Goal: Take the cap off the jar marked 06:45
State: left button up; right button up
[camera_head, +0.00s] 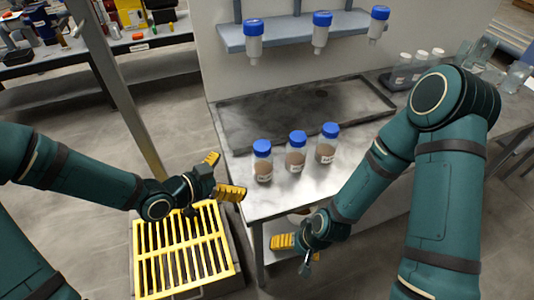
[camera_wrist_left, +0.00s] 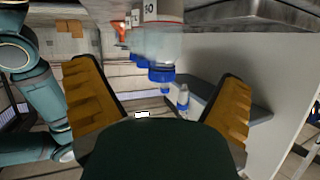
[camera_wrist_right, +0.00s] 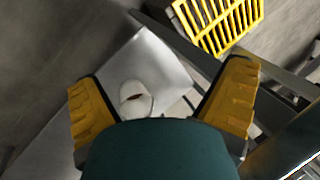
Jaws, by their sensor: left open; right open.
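Three jars with blue caps and brownish contents stand upright in a row near the bench's front edge: a left jar (camera_head: 263,161), a middle jar (camera_head: 296,152) and a right jar (camera_head: 327,144). Their white labels are too small to read, so I cannot tell which is marked 06:45. All three caps are on. My left gripper (camera_head: 222,176) is open and empty, left of the left jar and apart from it. The left wrist view shows a blue cap (camera_wrist_left: 166,74) between and beyond its fingers. My right gripper (camera_head: 290,245) is open and empty, below the bench's front edge.
A shelf (camera_head: 275,38) holds three blue-capped bottles above the bench. A dark tray (camera_head: 300,112) lies behind the jars. White-capped bottles (camera_head: 421,59) stand at the back right. A yellow grate (camera_head: 180,252) is on the floor. The right wrist view shows a white cup-like object (camera_wrist_right: 135,99).

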aim_at(267, 157)
pick_arm(q)
jog(key=w+d+f+b, duration=0.1)
jog(key=w+d, duration=0.1)
jog(key=d, duration=0.1)
jog(key=w+d+f+n+b, duration=0.1)
jog(key=w+d, duration=0.2)
jog(key=w+d+f+n+t+b, duration=0.1)
jog(key=w+d, duration=0.2)
jog(key=shift+w+d, duration=0.15)
jog(key=shift+d, duration=0.05)
pick_arm(e)
jog(key=d+f, duration=0.1)
jog(key=w+d+f+t, duration=0.1)
jog(key=f, duration=0.1)
jog(key=shift+w+h, duration=0.15)
jog(key=shift+h, duration=0.15)
pick_arm(q)
jog(key=c, duration=1.4)
